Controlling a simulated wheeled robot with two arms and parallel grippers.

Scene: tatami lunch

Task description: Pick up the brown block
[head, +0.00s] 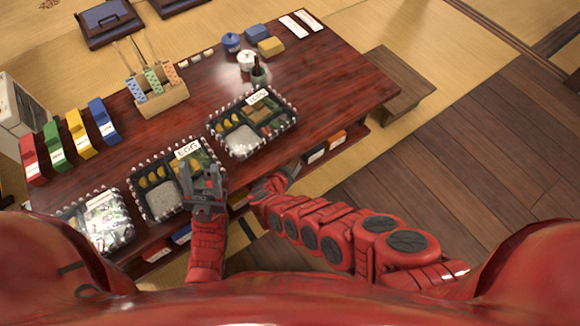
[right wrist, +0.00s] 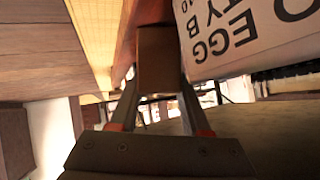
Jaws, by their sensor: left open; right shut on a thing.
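The brown block (right wrist: 160,62) is between the fingers of my right gripper (right wrist: 160,100) in the right wrist view, and the gripper is shut on it.
Another lunch box (head: 216,143) and a bag-filled box (head: 74,213) stand on the dark red table (head: 330,90). Coloured binders (head: 78,135), a wooden holder (head: 160,103) and small pots (head: 246,61) stand further back. A printed label (right wrist: 245,30) is close to my right gripper. A bench (head: 400,82) is at the right.

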